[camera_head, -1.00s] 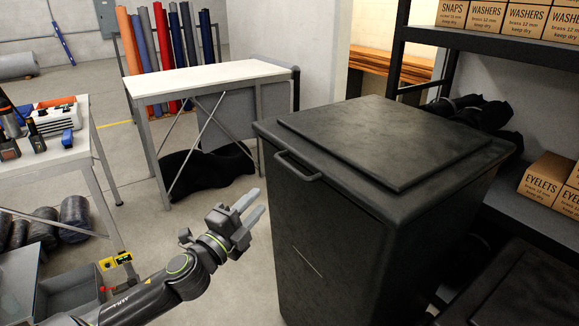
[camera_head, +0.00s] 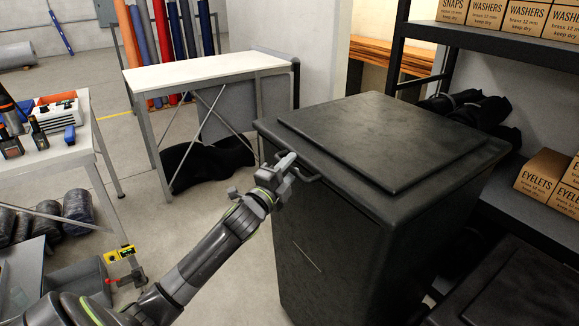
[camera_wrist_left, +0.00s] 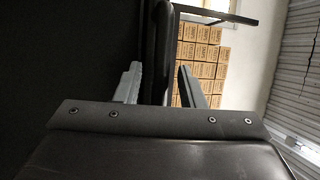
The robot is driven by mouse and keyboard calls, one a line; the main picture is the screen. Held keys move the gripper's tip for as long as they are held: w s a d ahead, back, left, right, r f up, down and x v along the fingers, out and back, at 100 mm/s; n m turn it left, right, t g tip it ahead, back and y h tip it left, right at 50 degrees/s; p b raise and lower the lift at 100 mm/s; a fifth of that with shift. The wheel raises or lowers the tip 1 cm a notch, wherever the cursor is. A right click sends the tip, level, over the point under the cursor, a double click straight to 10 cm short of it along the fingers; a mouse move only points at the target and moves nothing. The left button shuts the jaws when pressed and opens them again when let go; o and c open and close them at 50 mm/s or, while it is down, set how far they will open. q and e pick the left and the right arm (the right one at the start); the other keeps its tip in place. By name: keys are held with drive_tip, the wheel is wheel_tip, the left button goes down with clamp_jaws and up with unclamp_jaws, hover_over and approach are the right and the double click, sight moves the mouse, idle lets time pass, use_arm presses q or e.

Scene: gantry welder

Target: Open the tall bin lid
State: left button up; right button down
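The tall bin (camera_head: 345,240) is black and stands right of centre in the head view. Its flat lid (camera_head: 390,140) lies closed on top, with a bar handle (camera_head: 313,178) on the front left edge. My left gripper (camera_head: 286,161) is at this handle. In the left wrist view, its two grey fingers (camera_wrist_left: 160,82) stand apart on either side of the dark handle bar (camera_wrist_left: 163,45). Gaps show between the bar and the fingers. In the head view, the gripper hides part of the handle. My right gripper is in neither view.
A dark shelf rack (camera_head: 480,43) with labelled cartons stands behind and right of the bin. A white-topped table (camera_head: 205,73) stands behind to the left. A tool bench (camera_head: 75,150) is at far left.

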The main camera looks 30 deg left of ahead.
use_arm(q)
drive_tip(key=shift+c, duration=0.2)
clamp_jaws()
